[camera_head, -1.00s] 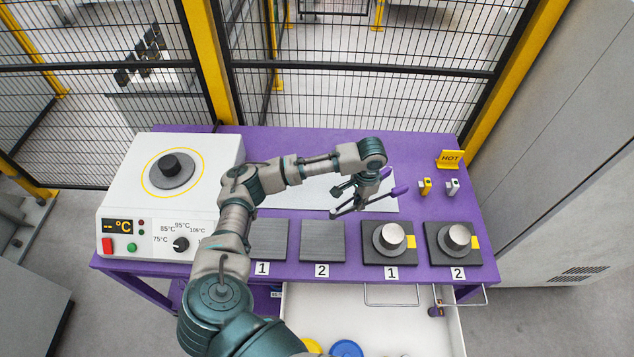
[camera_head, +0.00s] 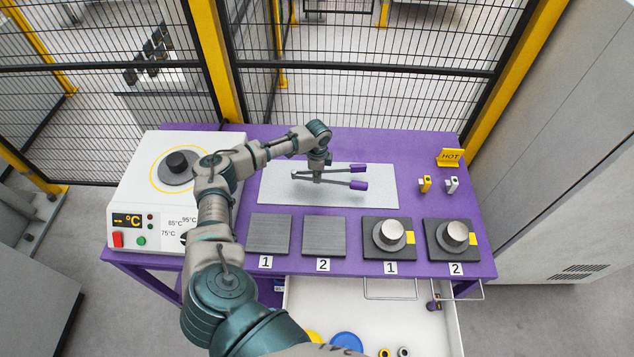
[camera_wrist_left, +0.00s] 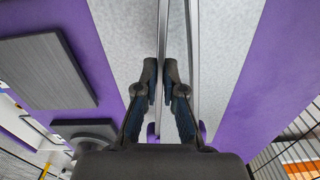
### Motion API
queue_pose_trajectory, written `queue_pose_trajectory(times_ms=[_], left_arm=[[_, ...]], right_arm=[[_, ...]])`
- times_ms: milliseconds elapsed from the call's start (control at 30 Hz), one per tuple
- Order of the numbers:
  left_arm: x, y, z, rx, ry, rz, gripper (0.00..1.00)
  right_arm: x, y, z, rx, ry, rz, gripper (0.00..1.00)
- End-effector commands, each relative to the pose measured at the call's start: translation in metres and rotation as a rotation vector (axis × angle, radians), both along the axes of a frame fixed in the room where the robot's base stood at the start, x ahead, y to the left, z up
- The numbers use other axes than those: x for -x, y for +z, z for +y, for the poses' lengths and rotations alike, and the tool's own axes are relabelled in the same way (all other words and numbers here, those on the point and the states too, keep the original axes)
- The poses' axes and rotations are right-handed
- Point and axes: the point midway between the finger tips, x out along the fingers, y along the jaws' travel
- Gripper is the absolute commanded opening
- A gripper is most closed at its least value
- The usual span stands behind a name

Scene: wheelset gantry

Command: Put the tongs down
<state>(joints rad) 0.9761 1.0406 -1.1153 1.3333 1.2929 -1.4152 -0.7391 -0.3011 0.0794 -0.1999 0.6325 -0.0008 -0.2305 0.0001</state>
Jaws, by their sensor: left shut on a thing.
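The tongs (camera_head: 343,171) have grey metal arms and two purple grips at their right ends. In the head view they lie across the light grey mat (camera_head: 375,198), roughly level. My left gripper (camera_head: 318,178) is shut on the tongs near their middle. The left wrist view shows its fingertips (camera_wrist_left: 162,80) closed on one metal arm (camera_wrist_left: 163,30), with the other arm beside it, over the mat (camera_wrist_left: 229,60). I cannot tell whether the tongs touch the mat. My right gripper is not in view.
Grey plates (camera_head: 269,235) marked 1 and 2 and dark pads with metal cylinders (camera_head: 390,235) line the front of the purple table (camera_head: 430,160). A white heater (camera_head: 140,195) stands left. A HOT sign (camera_head: 450,158) stands at right. An open drawer (camera_head: 380,320) is below.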

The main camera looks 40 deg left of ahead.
Motion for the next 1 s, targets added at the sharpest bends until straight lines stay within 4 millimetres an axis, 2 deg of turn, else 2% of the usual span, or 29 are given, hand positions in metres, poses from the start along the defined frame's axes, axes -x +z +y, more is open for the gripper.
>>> queue_pose_trajectory(times_ms=[100, 267, 467, 500, 600, 833, 1000], left_arm=[[0.001, -0.024, 0.000, 0.001, 0.000, 0.003, 0.00], [0.000, -0.039, 0.006, 0.008, 0.001, 0.001, 0.00], [0.001, -0.041, 0.008, 0.010, 0.000, 0.001, 0.00], [0.001, -0.041, 0.008, 0.010, 0.000, 0.002, 0.13], [0.001, -0.040, 0.006, 0.008, 0.000, 0.002, 0.33], [0.000, -0.038, 0.002, 0.002, -0.001, 0.001, 0.33], [0.000, -0.029, 0.002, 0.004, -0.001, 0.000, 0.33]], right_arm=[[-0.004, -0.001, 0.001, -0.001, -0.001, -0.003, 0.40], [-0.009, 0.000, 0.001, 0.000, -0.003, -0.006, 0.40], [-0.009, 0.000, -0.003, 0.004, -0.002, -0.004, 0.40], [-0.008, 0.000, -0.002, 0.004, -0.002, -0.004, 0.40], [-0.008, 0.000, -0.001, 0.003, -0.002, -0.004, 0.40], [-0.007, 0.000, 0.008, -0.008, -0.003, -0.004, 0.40], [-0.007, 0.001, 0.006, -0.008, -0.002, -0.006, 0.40]])
